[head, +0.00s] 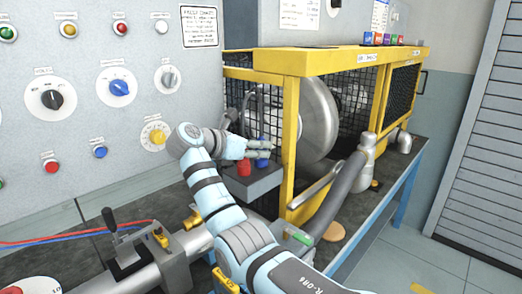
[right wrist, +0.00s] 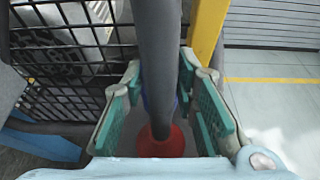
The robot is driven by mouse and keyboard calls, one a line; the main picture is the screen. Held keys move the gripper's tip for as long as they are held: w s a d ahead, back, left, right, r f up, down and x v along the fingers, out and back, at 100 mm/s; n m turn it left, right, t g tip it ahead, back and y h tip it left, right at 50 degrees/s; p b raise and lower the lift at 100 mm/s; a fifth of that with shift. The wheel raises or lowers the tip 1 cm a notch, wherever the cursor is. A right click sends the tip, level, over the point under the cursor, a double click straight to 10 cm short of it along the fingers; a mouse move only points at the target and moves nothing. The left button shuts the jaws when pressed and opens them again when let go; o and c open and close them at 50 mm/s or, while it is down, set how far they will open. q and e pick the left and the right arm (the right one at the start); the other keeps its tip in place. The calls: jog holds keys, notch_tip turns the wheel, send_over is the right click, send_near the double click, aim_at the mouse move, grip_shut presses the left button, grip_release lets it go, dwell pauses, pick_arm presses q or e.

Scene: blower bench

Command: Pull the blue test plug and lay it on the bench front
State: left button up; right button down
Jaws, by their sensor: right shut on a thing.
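The red plug (right wrist: 162,143) is nearer the camera there, partly behind the cable. Whether the blue plug is lifted off its seat cannot be told. My left gripper is not in view.
A yellow post (head: 290,130) and black mesh (head: 335,85) stand close right of the gripper. The dark bench top (head: 75,258) has bare patches.

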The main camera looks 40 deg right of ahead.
jog(key=shift+r+p, duration=0.35)
jog(key=shift+r, duration=0.15)
jog(key=shift+r+p, duration=1.4)
jog(key=shift+r, duration=0.5)
